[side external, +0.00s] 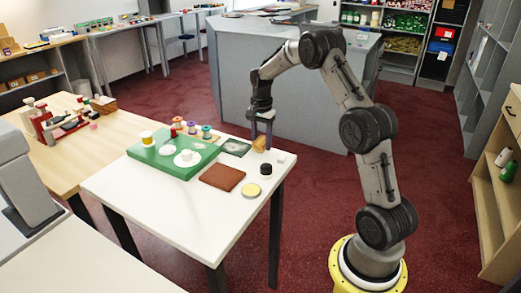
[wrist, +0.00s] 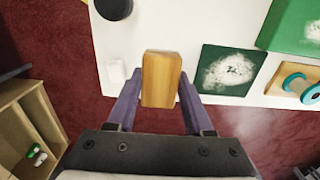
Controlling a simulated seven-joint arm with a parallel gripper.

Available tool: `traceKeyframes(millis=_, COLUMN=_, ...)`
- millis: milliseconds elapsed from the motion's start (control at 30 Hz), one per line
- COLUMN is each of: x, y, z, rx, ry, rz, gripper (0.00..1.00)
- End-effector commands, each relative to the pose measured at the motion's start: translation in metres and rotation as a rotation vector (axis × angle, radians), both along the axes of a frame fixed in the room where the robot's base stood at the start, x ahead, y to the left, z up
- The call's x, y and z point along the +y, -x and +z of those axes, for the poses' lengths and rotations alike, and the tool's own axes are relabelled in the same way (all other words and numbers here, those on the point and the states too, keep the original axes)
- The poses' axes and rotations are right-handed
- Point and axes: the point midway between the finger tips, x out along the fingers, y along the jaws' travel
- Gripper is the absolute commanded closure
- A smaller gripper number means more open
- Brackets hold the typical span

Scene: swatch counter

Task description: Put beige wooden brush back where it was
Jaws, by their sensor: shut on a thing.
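The beige wooden brush (wrist: 161,78) is a light wooden block in the middle of the wrist view. It also shows in the side external view (side external: 259,144), at the far right corner of the white table (side external: 185,218). My gripper (side external: 262,137) points down with its purple fingers on either side of the brush, shut on it. In the wrist view the brush overlaps the table's edge, with red carpet below. I cannot tell whether its underside touches the table. Any bristles are hidden.
A dark green square with a white patch (wrist: 228,71) lies on one side of the brush, a small white block (wrist: 116,73) on the other. Nearby are a black round item (side external: 266,170), a brown slab (side external: 221,177), a yellow-topped disc (side external: 252,190) and a green board (side external: 160,166).

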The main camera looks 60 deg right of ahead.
Motion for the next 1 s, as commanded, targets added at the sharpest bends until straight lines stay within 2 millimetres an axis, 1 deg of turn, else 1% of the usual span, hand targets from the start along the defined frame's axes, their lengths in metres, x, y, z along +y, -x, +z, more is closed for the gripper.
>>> traceKeyframes(millis=167, x=-0.004, y=-0.006, z=-0.009, rx=0.0, ry=0.0, rz=0.0, gripper=0.93)
traceKeyframes(millis=300, x=-0.003, y=-0.005, z=-0.029, rx=0.003, ry=-0.002, rz=0.0, gripper=0.93)
traceKeyframes(millis=400, x=-0.004, y=-0.006, z=-0.038, rx=0.0, ry=0.0, rz=0.0, gripper=0.93)
traceKeyframes(millis=767, x=-0.004, y=-0.006, z=-0.041, rx=0.0, ry=0.0, rz=0.0, gripper=0.93)
traceKeyframes(millis=800, x=-0.004, y=-0.006, z=-0.042, rx=0.0, ry=0.0, rz=0.0, gripper=0.47)
traceKeyframes(millis=867, x=-0.004, y=-0.006, z=-0.042, rx=-0.001, ry=0.0, rz=0.0, gripper=0.36)
traceKeyframes(millis=900, x=-0.004, y=-0.006, z=-0.042, rx=0.0, ry=0.0, rz=0.0, gripper=0.29)
traceKeyframes(millis=967, x=-0.004, y=-0.006, z=-0.042, rx=0.0, ry=0.0, rz=0.0, gripper=0.19)
traceKeyframes(millis=1000, x=-0.004, y=-0.006, z=-0.042, rx=0.0, ry=0.0, rz=0.0, gripper=0.19)
